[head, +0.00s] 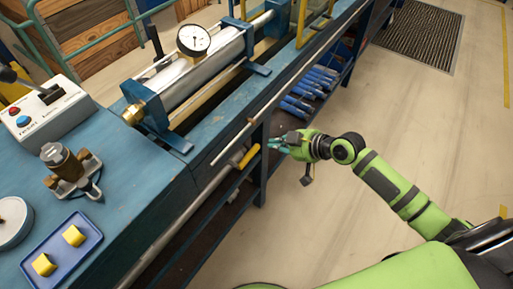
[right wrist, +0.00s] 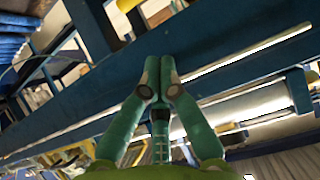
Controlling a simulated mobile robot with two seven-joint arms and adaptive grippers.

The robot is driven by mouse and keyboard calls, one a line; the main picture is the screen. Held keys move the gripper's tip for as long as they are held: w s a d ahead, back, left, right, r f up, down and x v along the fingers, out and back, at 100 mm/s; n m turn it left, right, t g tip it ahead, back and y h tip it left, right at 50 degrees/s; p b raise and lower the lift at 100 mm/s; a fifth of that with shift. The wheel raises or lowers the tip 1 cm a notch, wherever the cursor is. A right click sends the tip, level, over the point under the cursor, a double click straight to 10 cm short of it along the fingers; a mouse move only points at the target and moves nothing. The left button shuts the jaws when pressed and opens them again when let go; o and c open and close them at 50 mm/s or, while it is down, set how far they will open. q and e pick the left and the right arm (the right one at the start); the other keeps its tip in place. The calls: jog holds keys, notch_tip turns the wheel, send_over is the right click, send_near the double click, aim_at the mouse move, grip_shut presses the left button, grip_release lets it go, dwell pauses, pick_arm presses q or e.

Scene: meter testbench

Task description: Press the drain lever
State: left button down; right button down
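A grey pipe (head: 215,185) with a yellow part (head: 250,156) at its upper end runs along the bench's front side. A thin pale rod (head: 232,141) lies above it along the bench edge. I cannot tell for sure which of these is the drain lever. My right gripper (head: 278,144) is beside the bench front, just right of the yellow part. In the right wrist view its two fingertips (right wrist: 159,72) are together with nothing visible between them, in front of a blue beam (right wrist: 215,40). Contact with the beam cannot be told. My left gripper is out of view.
The blue bench (head: 140,165) carries a cylinder with a gauge (head: 193,40), a control box (head: 45,110), a brass fitting (head: 68,165) and a blue tray (head: 62,243). Blue cylinders (head: 308,85) lie on the lower shelf. Open floor (head: 330,220) lies to the right.

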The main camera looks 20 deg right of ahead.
send_over(256, 149)
jog(key=s, duration=0.3)
notch_tip(256, 149, down, 4)
jog(key=f, duration=0.2)
jog(key=shift+w+a+f, duration=0.2)
jog(key=shift+w+f, duration=0.1)
jog(key=shift+f, duration=0.05)
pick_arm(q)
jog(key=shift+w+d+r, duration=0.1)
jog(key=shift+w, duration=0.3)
pick_arm(e)
jog(key=shift+w+a+f, duration=0.1)
jog(key=shift+f, duration=0.55)
